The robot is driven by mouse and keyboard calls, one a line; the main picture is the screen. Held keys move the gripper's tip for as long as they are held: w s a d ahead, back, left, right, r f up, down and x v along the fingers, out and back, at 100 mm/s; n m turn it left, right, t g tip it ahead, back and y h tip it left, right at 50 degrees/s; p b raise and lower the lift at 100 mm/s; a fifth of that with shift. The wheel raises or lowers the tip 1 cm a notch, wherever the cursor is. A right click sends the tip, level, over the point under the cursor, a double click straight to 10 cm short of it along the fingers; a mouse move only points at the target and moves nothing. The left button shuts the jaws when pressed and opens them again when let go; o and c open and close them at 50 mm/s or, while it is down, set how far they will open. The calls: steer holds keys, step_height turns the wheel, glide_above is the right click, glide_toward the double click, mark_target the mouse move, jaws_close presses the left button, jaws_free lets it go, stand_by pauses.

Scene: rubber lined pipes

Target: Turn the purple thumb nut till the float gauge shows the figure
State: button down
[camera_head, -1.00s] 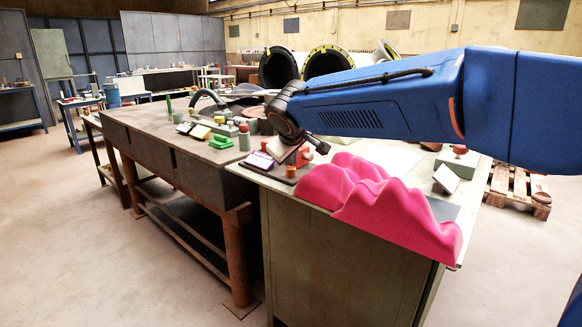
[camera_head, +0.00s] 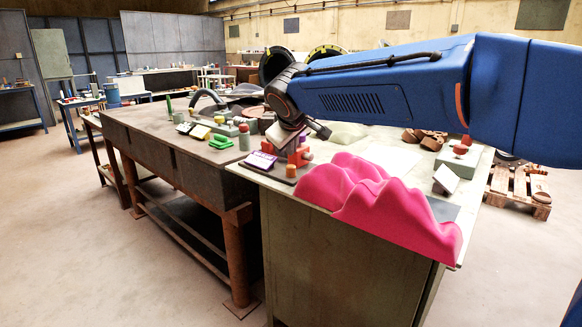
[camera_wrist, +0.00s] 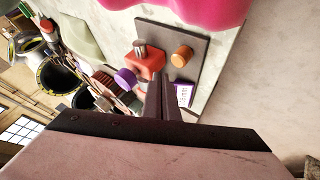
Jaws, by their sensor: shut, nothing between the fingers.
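A red block (camera_wrist: 150,64) with a purple thumb nut (camera_wrist: 125,78) on its left side, a grey metal peg on top and an orange knob (camera_wrist: 181,56) beside it stand on a dark plate (camera_wrist: 199,45) in the wrist view. A purple-framed gauge with a white face (camera_wrist: 184,94) sits partly behind my fingers. In the head view the gauge (camera_head: 261,160) and red block (camera_head: 298,157) are at the bench corner. The gauge's figure is too small to read. My gripper (camera_wrist: 161,78) is shut and empty, its fingertips near the red block, right of the thumb nut; contact cannot be told.
A pink wavy form (camera_head: 375,200) lies along the front edge of the bench. A tilted white panel on a grey block (camera_head: 446,178) stands to the right. Green and yellow-topped blocks (camera_head: 219,141) lie on the dark table to the left.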

mark_target(291, 168)
steer(key=shift+r, duration=1.65)
